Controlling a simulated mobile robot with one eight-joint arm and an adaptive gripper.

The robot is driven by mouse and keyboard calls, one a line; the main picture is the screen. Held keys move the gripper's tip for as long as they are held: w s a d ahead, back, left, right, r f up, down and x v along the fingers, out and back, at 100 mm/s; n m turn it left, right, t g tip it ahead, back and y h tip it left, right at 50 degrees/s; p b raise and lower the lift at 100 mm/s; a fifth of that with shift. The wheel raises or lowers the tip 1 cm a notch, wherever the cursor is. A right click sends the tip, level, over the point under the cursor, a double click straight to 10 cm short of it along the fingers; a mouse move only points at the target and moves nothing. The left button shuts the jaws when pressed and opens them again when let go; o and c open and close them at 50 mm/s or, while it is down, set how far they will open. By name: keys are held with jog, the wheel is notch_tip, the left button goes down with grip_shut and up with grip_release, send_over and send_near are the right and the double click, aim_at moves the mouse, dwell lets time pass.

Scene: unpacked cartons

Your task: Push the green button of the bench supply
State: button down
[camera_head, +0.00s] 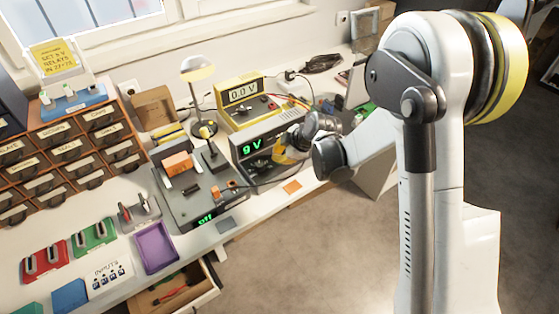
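The grey box with a green "9 V" display (252,146) looks like the bench supply. It stands on the white bench, below a yellow meter that reads "0.0 V". My arm reaches in from the right, and my gripper (290,148) is at the right part of the supply's front. Yellow parts show at the gripper's end. The fingers are too small and overlapped to tell open from shut. I cannot tell whether they touch the front panel. I cannot make out the green button; the gripper may cover it.
The yellow meter (242,99) sits behind and above the supply. A grey station (205,205) with a display reading "off" stands to the left. A lamp (198,80) rises behind it. A purple tray (155,248) lies nearer, above an open drawer (180,296). Floor is clear in front.

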jog(key=shift+r, duration=0.25)
jog(key=shift+r, duration=0.1)
notch_tip(320, 180, up, 6)
jog(key=p, duration=0.4)
